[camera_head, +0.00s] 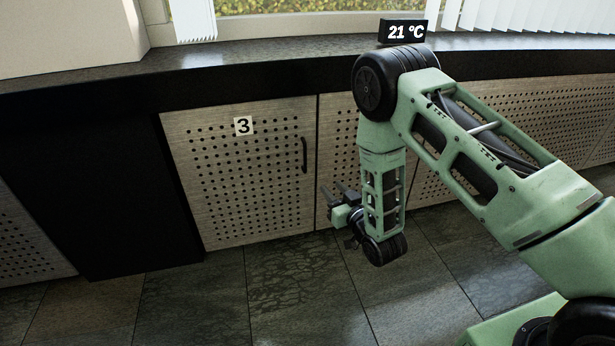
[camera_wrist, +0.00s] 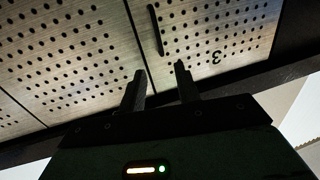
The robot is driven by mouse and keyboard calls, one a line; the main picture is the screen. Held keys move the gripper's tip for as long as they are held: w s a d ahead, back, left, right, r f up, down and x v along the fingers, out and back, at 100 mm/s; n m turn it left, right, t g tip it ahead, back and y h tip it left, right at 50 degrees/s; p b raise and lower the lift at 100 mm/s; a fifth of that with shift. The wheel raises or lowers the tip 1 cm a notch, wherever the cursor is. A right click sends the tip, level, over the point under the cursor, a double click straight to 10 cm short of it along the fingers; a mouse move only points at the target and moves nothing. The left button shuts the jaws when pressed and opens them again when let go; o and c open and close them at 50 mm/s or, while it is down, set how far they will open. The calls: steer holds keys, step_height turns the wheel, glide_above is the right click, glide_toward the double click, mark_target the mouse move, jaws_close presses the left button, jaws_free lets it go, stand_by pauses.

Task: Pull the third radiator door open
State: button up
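The radiator door marked 3 (camera_head: 243,190) is a pale perforated panel under the dark sill. It stands shut, flush with its neighbours. Its black vertical handle (camera_head: 304,155) is near its right edge. In the wrist view, the picture is upside down: door 3 (camera_wrist: 225,35) is at the upper right and its handle (camera_wrist: 156,30) at the top middle. My gripper (camera_head: 328,194) is low, to the right of and below the handle, apart from it. In the wrist view, the two fingers of my gripper (camera_wrist: 160,80) are spread apart with nothing between them.
A dark sill (camera_head: 250,60) runs above the doors, with a 21 °C display (camera_head: 402,32) on it. A black panel (camera_head: 95,200) stands left of door 3. More perforated doors (camera_head: 340,130) continue to the right. The tiled floor (camera_head: 260,290) before door 3 is clear.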

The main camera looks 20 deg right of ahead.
steer(key=b, duration=0.5)
glide_toward(305, 158)
steer(key=w, duration=0.3)
steer(key=w+a, duration=0.1)
steer(key=w, duration=0.4)
steer(key=shift+w+a+f, duration=0.15)
steer(key=shift+w+a, duration=0.05)
steer(key=shift+w, duration=0.15)
steer(key=shift+c, duration=0.2)
jaws_close()
